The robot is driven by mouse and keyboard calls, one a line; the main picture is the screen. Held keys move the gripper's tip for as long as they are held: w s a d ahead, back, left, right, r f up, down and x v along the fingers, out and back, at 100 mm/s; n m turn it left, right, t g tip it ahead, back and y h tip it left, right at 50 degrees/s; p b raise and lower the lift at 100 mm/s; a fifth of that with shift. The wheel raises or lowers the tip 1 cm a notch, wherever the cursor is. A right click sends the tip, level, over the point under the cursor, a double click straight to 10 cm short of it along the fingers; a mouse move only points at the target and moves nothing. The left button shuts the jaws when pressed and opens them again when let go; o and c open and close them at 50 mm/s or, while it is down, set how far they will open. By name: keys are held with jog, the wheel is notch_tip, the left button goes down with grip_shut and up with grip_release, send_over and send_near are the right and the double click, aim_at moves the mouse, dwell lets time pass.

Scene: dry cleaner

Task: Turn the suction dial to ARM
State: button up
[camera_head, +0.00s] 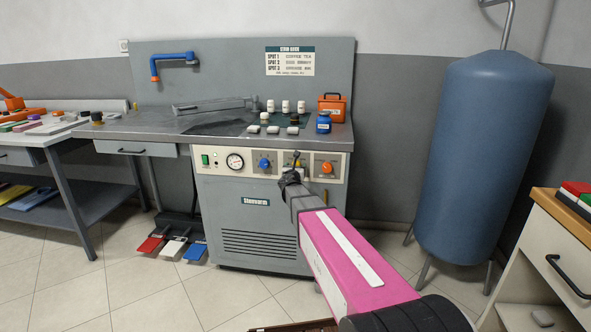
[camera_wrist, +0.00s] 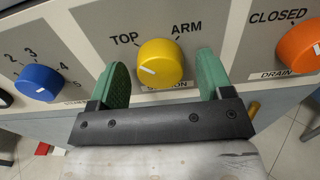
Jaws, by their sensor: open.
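The suction dial (camera_wrist: 160,62) is a round yellow knob on the grey front panel, with TOP printed above its left side and ARM above its right. My gripper (camera_wrist: 164,76) is open, with one green finger on each side of the dial and a visible gap to each. I cannot tell how deep the fingers reach around it. In the head view my gripper (camera_head: 290,180) is at the panel and mostly hides the dial.
A blue numbered dial (camera_wrist: 38,82) sits left of the suction dial, and an orange DRAIN dial (camera_wrist: 300,46) sits right, marked CLOSED. A pressure gauge (camera_head: 235,161) is further left. Bottles and an orange box (camera_head: 332,106) stand on the worktop. A blue tank (camera_head: 484,150) stands to the right.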

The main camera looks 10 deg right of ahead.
jog(key=c, duration=0.9)
jog(key=shift+m, duration=8.9)
